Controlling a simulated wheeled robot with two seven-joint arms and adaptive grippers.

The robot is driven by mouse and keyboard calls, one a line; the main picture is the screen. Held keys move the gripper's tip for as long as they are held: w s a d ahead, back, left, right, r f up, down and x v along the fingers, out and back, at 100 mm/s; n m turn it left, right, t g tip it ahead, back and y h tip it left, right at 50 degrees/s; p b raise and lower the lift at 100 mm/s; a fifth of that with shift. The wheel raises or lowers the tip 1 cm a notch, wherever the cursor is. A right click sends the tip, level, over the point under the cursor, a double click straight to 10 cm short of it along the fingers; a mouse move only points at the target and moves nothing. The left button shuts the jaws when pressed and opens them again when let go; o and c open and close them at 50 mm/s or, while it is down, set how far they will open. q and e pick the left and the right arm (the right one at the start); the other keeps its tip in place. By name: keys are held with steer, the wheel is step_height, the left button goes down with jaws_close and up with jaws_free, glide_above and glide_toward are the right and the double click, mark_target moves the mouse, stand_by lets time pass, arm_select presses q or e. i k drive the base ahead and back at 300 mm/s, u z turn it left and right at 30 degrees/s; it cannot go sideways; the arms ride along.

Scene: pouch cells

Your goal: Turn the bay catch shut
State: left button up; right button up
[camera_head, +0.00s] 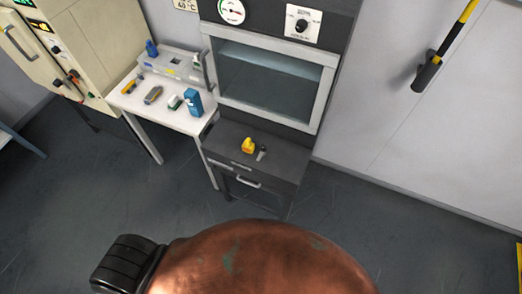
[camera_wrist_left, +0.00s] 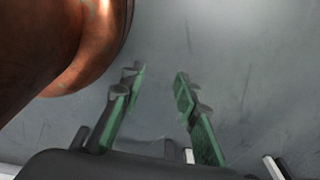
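The dark bay cabinet stands in the middle of the head view, with a glazed door (camera_head: 268,80) in a grey frame that looks closed. On the dark ledge (camera_head: 284,163) below the door sit a yellow object (camera_head: 248,146) and a small grey lever-like piece (camera_head: 262,154) just right of it. I cannot tell for sure which part is the bay catch. My left gripper (camera_wrist_left: 158,82) shows only in the left wrist view, its two green-padded fingers apart with nothing between them. It is away from the cabinet, over grey floor. My right gripper is not in view.
A cream machine (camera_head: 88,35) stands far left. A yellow-and-black bar (camera_head: 446,45) is at the right wall. The floor (camera_head: 390,235) at right is clear.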

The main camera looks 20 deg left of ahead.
mark_target(263, 148)
steer(key=k, duration=0.4)
steer(key=z, duration=1)
steer(key=i, duration=0.8)
steer(key=u, duration=2.6)
